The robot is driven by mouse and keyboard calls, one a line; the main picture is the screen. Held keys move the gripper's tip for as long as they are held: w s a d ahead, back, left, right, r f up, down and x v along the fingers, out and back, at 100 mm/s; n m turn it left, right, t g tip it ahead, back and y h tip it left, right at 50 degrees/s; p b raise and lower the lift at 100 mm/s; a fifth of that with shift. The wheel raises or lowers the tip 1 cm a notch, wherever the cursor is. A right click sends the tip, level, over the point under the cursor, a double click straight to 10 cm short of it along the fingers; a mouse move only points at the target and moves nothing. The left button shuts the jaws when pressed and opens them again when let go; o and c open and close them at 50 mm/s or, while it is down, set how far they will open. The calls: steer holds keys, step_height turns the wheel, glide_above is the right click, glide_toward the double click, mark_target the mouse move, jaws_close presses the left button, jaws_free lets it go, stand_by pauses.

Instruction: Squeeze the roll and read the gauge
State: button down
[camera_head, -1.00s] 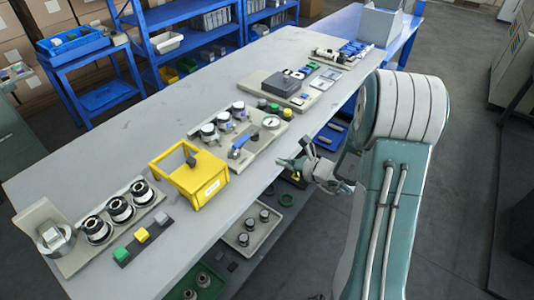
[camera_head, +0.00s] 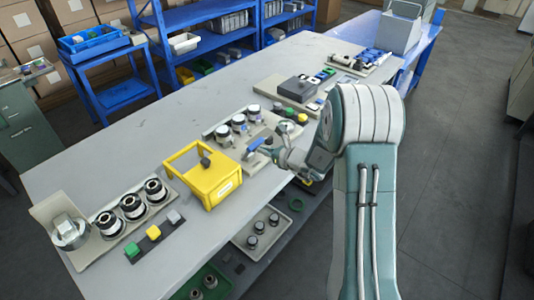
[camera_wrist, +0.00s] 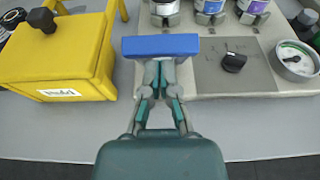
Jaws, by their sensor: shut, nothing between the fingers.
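Three short rolls (camera_head: 238,122) stand in a row on a pale fixture plate, and their lower parts show in the wrist view (camera_wrist: 210,8). In the head view my gripper (camera_head: 271,148) is beside the handle. A round white gauge (camera_wrist: 293,60) with a dark needle is at right in the wrist view; its reading is too small to tell.
A black knob (camera_wrist: 233,62) is on a grey plate right of the blue bar. Black rolls (camera_head: 132,207) and coloured blocks (camera_head: 153,232) are farther left. The back of the table (camera_head: 140,115) is clear.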

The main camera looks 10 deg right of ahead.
mark_target(256, 143)
steer(key=shift+r, duration=0.1)
steer(key=shift+w+a+r+g, duration=0.1)
steer(key=shift+w+r+g, duration=0.1)
steer(key=shift+g, duration=0.1)
steer(key=shift+w+h, duration=0.1)
steer(key=shift+h, duration=0.3)
steer(key=shift+w+a+r+g+h, duration=0.3)
steer(key=shift+w+a+r+g, duration=0.15)
steer(key=shift+g, duration=0.25)
steer(key=shift+w+a+r+g+h, duration=0.45)
steer(key=shift+w+g+h, duration=0.2)
steer(key=shift+g, duration=0.25)
steer(key=shift+w+a+r, duration=0.2)
steer(key=shift+w+a, duration=0.55)
steer(key=shift+w, duration=0.3)
steer(key=shift+w+a+r, duration=0.15)
steer(key=shift+w+a, duration=0.6)
steer(key=shift+w, duration=0.25)
steer(key=shift+d, duration=0.15)
